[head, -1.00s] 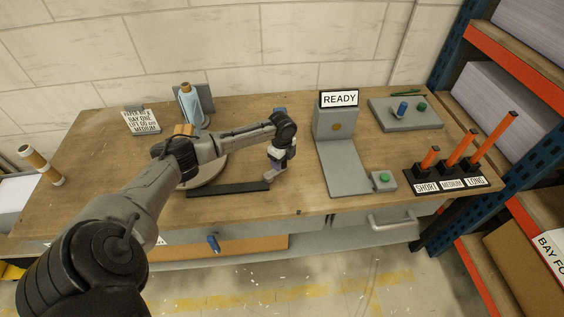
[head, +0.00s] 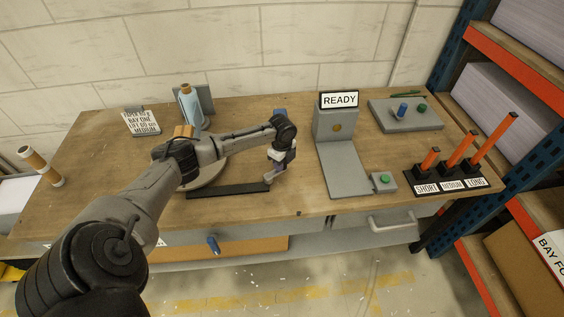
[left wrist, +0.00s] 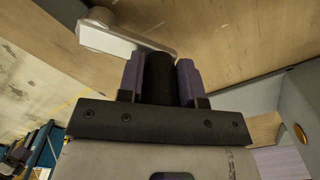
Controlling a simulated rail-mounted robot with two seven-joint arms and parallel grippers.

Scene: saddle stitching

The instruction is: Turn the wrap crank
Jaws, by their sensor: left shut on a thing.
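The wrap crank has a pale metal arm (left wrist: 130,36) and an upright dark handle (left wrist: 161,78), both clear in the left wrist view. My left gripper (head: 277,170) is shut on the handle, with its purple fingers (left wrist: 161,82) on either side of it. In the head view the gripper hides most of the crank, which stands on the bench right of a round grey turntable (head: 207,178). A grey and purple part at the lower left edge of the left wrist view looks like my right gripper (left wrist: 14,158); its jaws are too small to read.
A dark bar (head: 228,190) lies along the bench front, left of the crank. A grey stand with a READY sign (head: 339,100) is to the right, with a green-button box (head: 383,181) beside its plate. A blue bottle (head: 188,105) stands behind my forearm.

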